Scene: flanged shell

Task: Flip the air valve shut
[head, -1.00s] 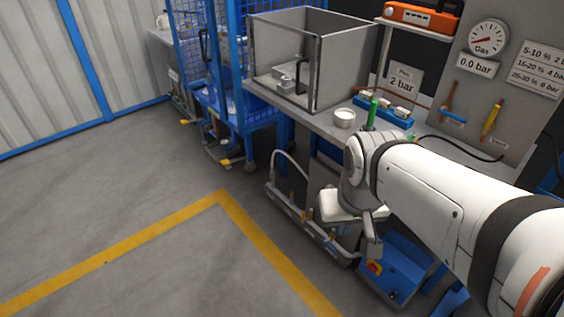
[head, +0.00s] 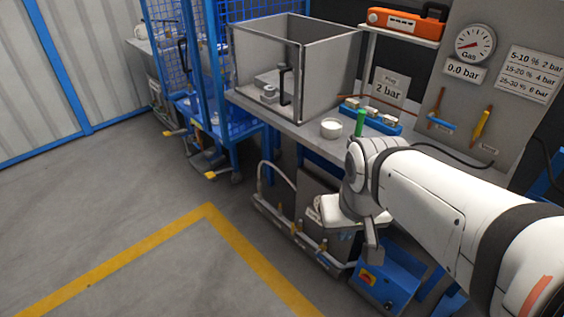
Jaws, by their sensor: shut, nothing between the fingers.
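Two small valve handles are on the grey wall panel at the right. One valve (head: 438,116) has an orange-brown part with a blue bar across it. The other valve (head: 481,122) has a yellow lever, tilted. The small labels under both are too blurred to read, so I cannot tell which is the air valve. My gripper (head: 372,250) points down in front of the bench, below and left of both valves, touching neither. Its fingers are shut and empty.
A workbench (head: 310,127) holds an open grey box (head: 328,55), a white cup (head: 331,128), a green cylinder (head: 360,122) and a blue strip. A gauge (head: 475,43) marked Gas is above the valves. A blue box (head: 386,285) is on the floor. The left floor is clear.

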